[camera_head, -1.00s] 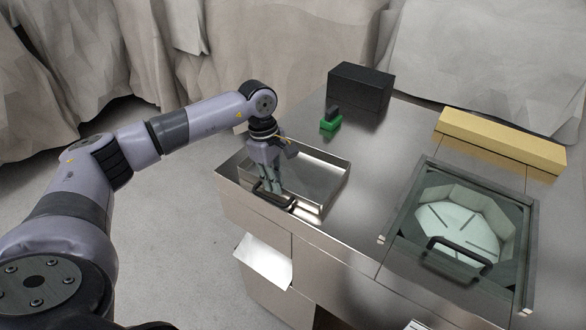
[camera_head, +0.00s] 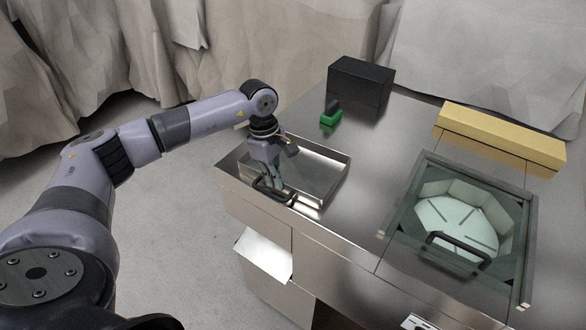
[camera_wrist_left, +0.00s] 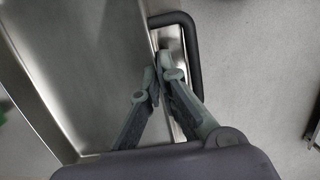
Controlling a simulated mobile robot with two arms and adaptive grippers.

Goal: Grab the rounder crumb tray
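The crumb tray (camera_head: 318,172) is a shallow, shiny metal tray at the left end of the steel machine, with a black handle (camera_head: 268,190) on its front edge. In the left wrist view, the tray (camera_wrist_left: 88,60) fills the left side and its handle (camera_wrist_left: 194,55) curves beside the fingers. My left gripper (camera_head: 275,186) points down at the tray's front edge. In the wrist view its fingers (camera_wrist_left: 157,82) come together at the tray's front wall, beside the handle and apart from its bar. The exact contact is partly hidden. My right gripper is out of view.
A black box (camera_head: 360,85) and a small green-based object (camera_head: 330,117) stand behind the tray. A long yellow block (camera_head: 500,138) lies at the back right. A framed, lidded bowl (camera_head: 460,220) with a black handle is on the right. Open floor (camera_head: 170,230) lies left of the machine.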

